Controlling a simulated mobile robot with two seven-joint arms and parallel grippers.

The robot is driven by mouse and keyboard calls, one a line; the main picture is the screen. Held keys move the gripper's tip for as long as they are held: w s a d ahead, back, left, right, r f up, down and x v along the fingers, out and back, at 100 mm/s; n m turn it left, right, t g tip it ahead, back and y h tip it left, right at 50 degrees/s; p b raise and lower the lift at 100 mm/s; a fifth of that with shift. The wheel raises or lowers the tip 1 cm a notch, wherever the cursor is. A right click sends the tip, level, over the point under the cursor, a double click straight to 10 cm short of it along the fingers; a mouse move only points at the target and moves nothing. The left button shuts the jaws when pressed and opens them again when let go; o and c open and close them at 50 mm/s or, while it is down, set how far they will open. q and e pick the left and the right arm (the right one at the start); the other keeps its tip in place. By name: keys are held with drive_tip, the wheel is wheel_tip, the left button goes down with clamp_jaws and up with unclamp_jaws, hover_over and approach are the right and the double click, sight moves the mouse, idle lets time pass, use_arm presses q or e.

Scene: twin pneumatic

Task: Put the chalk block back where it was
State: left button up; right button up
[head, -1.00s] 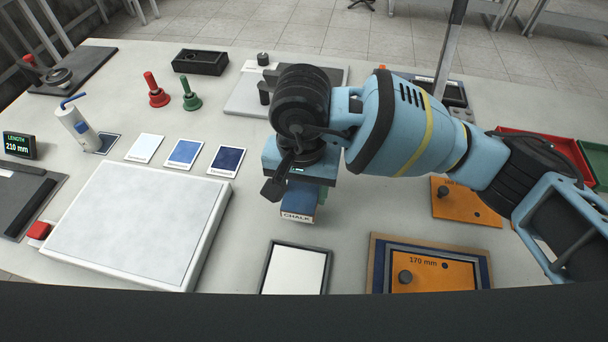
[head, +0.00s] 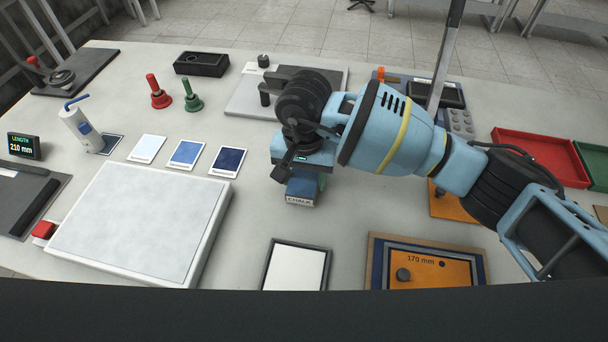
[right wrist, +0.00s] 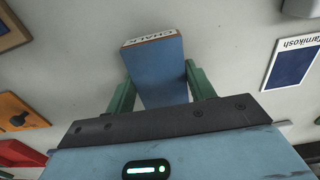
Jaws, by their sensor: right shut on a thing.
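The chalk block (head: 301,191) is a blue block with a white end labelled CHALK. My right gripper (head: 308,180) is shut on it and holds it over the middle of the table, right of the colour cards. In the right wrist view the block (right wrist: 158,72) sits between the two green fingers of the gripper (right wrist: 160,92), its labelled end pointing away. The gap between block and table is hard to judge. My left gripper is not in view.
A white-topped slab (head: 140,225) lies at left, with colour cards (head: 187,154) behind it. A framed white panel (head: 297,268) and an orange 170 mm plate (head: 430,267) lie in front. Red (head: 540,158) and green trays stand at right. Bare table surrounds the block.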

sight(304, 178)
drive_tip(key=shift+f, duration=0.1)
drive_tip(key=shift+f, duration=0.15)
drive_tip(key=o, duration=1)
drive_tip(key=shift+o, duration=0.2)
drive_tip(key=shift+r, duration=0.2)
wheel_tip(304, 178, up, 12)
